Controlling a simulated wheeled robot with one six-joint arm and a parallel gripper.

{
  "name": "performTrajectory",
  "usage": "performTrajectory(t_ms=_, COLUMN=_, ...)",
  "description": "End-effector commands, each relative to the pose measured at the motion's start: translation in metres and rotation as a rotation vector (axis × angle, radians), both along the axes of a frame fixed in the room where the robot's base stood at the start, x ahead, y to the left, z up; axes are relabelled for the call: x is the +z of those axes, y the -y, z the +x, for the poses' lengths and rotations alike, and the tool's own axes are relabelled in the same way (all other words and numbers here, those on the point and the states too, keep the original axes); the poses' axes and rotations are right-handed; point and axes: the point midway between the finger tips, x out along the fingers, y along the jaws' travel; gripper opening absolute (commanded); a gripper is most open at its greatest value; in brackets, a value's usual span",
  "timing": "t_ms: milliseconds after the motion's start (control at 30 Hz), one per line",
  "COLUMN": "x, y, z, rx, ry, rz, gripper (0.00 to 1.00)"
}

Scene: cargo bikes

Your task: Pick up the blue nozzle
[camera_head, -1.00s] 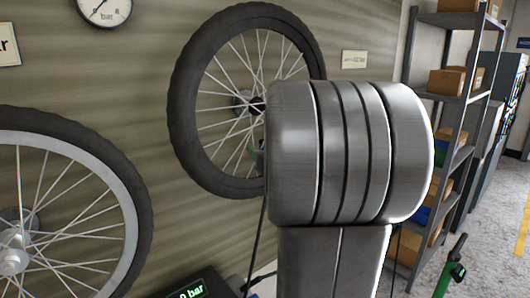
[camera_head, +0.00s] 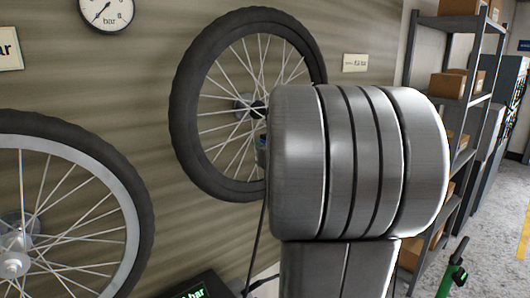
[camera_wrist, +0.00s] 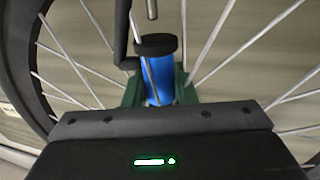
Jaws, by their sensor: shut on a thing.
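The blue nozzle (camera_wrist: 159,80) is a blue cylinder with a black cap, seen in the middle of the wrist view. My gripper (camera_wrist: 158,93) has its green fingers on both sides of it and is shut on it. The nozzle is in front of the wheel's spokes, with a thin spoke or rod crossing in front of it. In the head view, my arm hides most of the gripper; only a small blue bit (camera_head: 262,143) shows at the arm's left edge, near the wheel hub.
A spoked wheel (camera_head: 183,125) is on the slatted wall behind my arm. Another wheel (camera_head: 135,200) stands at the left. A gauge (camera_head: 106,12) is at the top left. A shelf rack (camera_head: 455,22) with boxes stands at the right. A dark display (camera_head: 190,288) sits low.

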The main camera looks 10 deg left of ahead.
Motion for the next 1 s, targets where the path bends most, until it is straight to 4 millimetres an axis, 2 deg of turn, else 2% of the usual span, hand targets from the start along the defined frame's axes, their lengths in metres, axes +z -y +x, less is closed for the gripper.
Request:
performTrajectory(t_ms=67, x=0.017, y=0.001, z=0.000, rx=-0.002, ry=0.006, rz=0.001, gripper=0.03)
performTrajectory(t_ms=133, x=0.012, y=0.011, z=-0.012, rx=-0.004, ry=0.002, rz=-0.001, gripper=0.03)
performTrajectory(t_ms=400, x=0.012, y=0.058, z=-0.066, rx=-0.009, ry=0.002, rz=-0.001, gripper=0.03)
performTrajectory(t_ms=600, x=0.012, y=0.085, z=-0.101, rx=-0.006, ry=0.001, rz=-0.002, gripper=0.03)
performTrajectory(t_ms=800, x=0.011, y=0.103, z=-0.123, rx=-0.005, ry=0.001, rz=-0.001, gripper=0.03)
performTrajectory(t_ms=1000, x=0.011, y=0.112, z=-0.134, rx=-0.003, ry=0.001, rz=-0.001, gripper=0.03)
